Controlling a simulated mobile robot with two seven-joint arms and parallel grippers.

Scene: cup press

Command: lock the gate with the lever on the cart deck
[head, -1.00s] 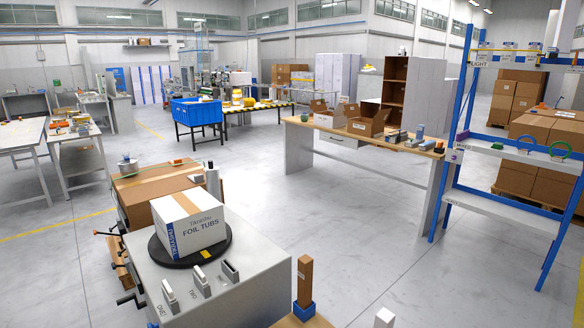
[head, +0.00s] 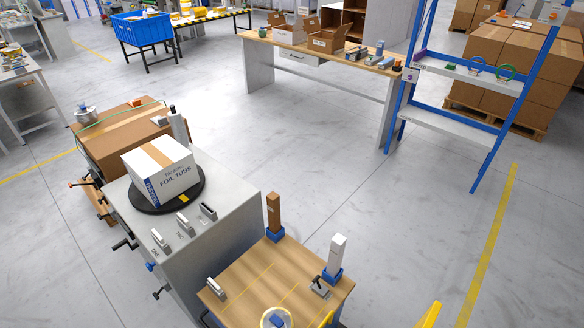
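The cart deck (head: 250,290) is a wooden top with thin yellow lines at the bottom centre. A small grey block with a dark lever (head: 320,287) sits at its right side, by a white post in a blue socket (head: 334,262). A light grey handle-like block (head: 216,288) sits at its left edge. I cannot tell which part is the gate or whether it is locked. A round, pale-rimmed thing with a blue centre (head: 277,318) is cut off at the bottom edge. Neither of my grippers can be made out.
A grey cabinet (head: 235,212) adjoins the deck; it bears a white carton (head: 160,170) on a black turntable and several handles. A brown post (head: 273,212) rises at the deck's back corner. Yellow bars (head: 430,315) show at the bottom.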

